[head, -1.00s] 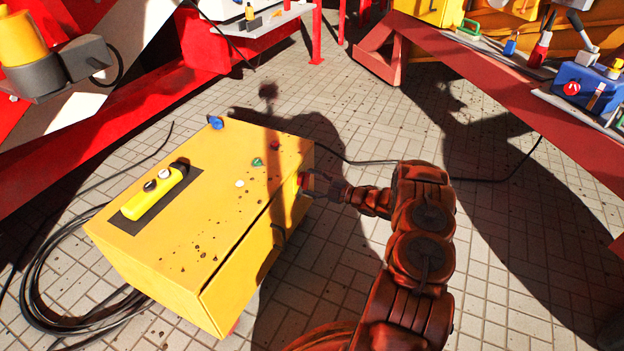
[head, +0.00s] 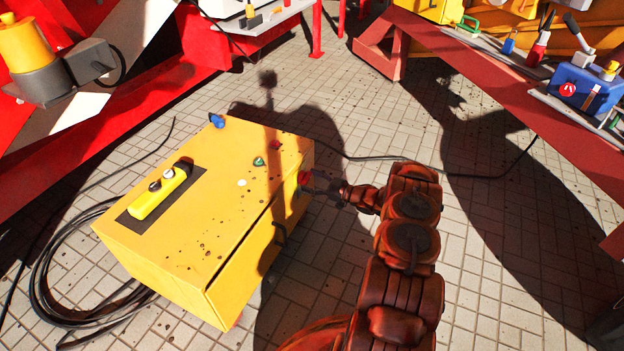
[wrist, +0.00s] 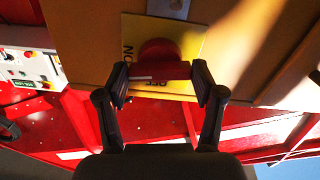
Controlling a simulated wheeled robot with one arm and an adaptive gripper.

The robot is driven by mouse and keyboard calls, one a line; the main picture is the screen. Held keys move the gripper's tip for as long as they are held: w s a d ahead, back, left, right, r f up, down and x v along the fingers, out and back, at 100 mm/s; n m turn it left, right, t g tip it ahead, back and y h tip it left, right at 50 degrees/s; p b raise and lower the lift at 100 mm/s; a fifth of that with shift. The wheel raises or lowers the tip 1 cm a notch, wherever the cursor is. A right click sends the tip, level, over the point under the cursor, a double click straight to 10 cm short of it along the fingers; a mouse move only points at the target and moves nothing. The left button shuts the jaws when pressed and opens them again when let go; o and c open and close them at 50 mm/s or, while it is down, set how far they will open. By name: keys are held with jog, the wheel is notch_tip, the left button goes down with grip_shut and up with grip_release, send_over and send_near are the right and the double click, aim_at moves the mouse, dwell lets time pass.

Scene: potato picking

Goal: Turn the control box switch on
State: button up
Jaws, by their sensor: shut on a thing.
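The yellow control box (head: 225,240) stands on the paved floor, left of my arm. Its red switch (head: 304,178) is on the side facing my gripper (head: 320,188). In the wrist view, the red switch (wrist: 163,62) sits on a yellow plate (wrist: 190,38) with dark lettering: one word at the left, and "OFF", upside down, just below the handle. The switch's handle lies roughly level in that picture. My gripper (wrist: 162,86) is shut on the switch, one finger at each end of the handle. The fingertips partly cover the handle's ends.
A yellow pendant control (head: 160,192) and a blue knob (head: 217,121) are on the box top. A black cable coil (head: 45,275) lies at its left. A red beam with a tool shelf (head: 520,85) runs at the right. Paved floor is open right of my arm.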

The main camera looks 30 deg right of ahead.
jog(key=shift+r+m, duration=0.1)
jog(key=shift+m, duration=0.9)
jog(key=shift+d, duration=0.1)
jog(key=o, duration=0.9)
jog(key=shift+c, duration=0.2)
jog(key=v, duration=1.2)
jog(key=shift+w+p, duration=0.1)
jog(key=shift+p, duration=0.2)
